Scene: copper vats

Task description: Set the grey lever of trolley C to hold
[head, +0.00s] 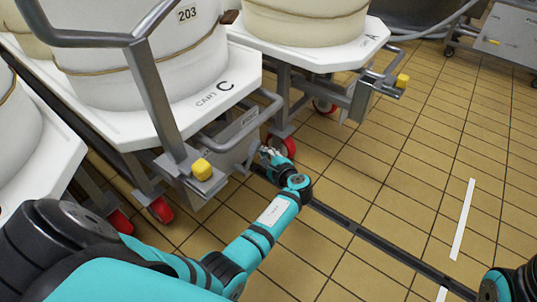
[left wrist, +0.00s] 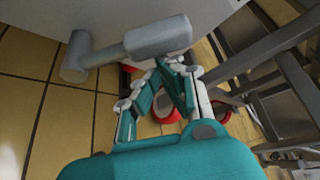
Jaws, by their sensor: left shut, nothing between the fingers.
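Trolley C (head: 213,97) has a white deck marked "CART C" and carries a pale vat numbered 203. A grey metal box (head: 222,150) hangs below its front edge. In the left wrist view the grey lever (left wrist: 158,39) is a thick rounded bar joined to a second stub, set against a grey panel. My left gripper (head: 270,154) is low beside the box, near a red wheel. Its fingers (left wrist: 172,64) are shut and empty, close to the lever's bar; I cannot tell if they touch. The lever is hard to make out in the head view. My right gripper is out of view.
Trolley A (head: 320,52) stands just behind and right of trolley C. Bent grey handle rails and yellow knobs (head: 202,169) stick out at the front. Red wheels (head: 283,146) stand below.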

